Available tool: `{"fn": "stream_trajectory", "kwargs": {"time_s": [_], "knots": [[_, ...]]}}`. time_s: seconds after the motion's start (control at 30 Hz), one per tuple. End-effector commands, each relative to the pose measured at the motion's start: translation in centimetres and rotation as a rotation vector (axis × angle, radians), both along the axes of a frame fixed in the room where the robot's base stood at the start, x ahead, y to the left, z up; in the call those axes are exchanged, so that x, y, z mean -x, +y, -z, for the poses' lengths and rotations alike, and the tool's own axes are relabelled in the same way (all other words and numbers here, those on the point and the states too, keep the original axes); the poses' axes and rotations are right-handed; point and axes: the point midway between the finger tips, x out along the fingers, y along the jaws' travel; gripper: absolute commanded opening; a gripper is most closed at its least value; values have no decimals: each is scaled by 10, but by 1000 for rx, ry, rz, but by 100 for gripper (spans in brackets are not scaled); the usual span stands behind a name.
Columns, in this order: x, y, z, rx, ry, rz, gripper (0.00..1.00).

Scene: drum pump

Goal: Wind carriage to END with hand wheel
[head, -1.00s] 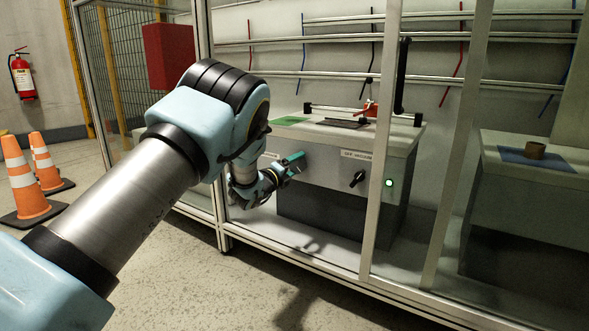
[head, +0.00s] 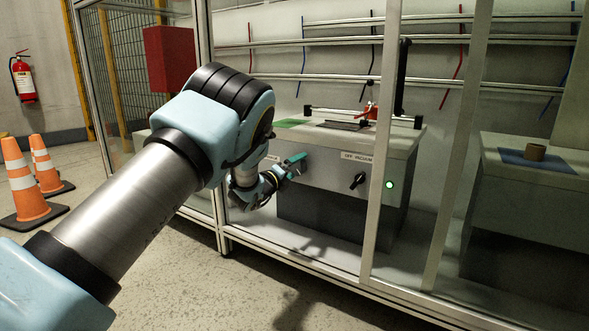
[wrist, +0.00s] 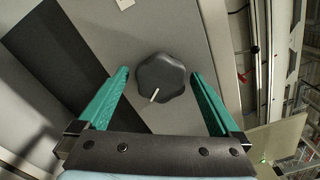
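The hand wheel (wrist: 161,78) is a dark lobed knob with a white pointer mark facing lower left in the wrist view. My gripper (wrist: 158,74) is open, its two green fingers on either side of the wheel with gaps showing. In the head view my gripper (head: 294,162) is at the left of the grey bench front (head: 325,180), and the wheel is hidden there. A red part (head: 371,111), which looks like the carriage, sits on a rail across the bench top. No END mark can be read.
A black vacuum switch (head: 357,181) and a lit green button (head: 389,184) are right of my gripper. Clear-panelled frame posts (head: 376,150) stand in front of the bench. Orange cones (head: 24,180) stand at the left. A second bench (head: 545,195) is at the right.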

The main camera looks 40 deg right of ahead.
Motion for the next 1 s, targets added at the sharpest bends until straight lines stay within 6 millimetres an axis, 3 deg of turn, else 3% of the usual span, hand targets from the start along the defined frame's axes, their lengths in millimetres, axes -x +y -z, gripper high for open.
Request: {"fn": "stream_trajectory", "kwargs": {"time_s": [0.37, 0.8, 1.0], "knots": [[3, 10, -2, 0, 1, 0, 100], [20, 88, -2, -2, 0, -1, 100], [24, 104, -1, 0, 1, 0, 100]]}}
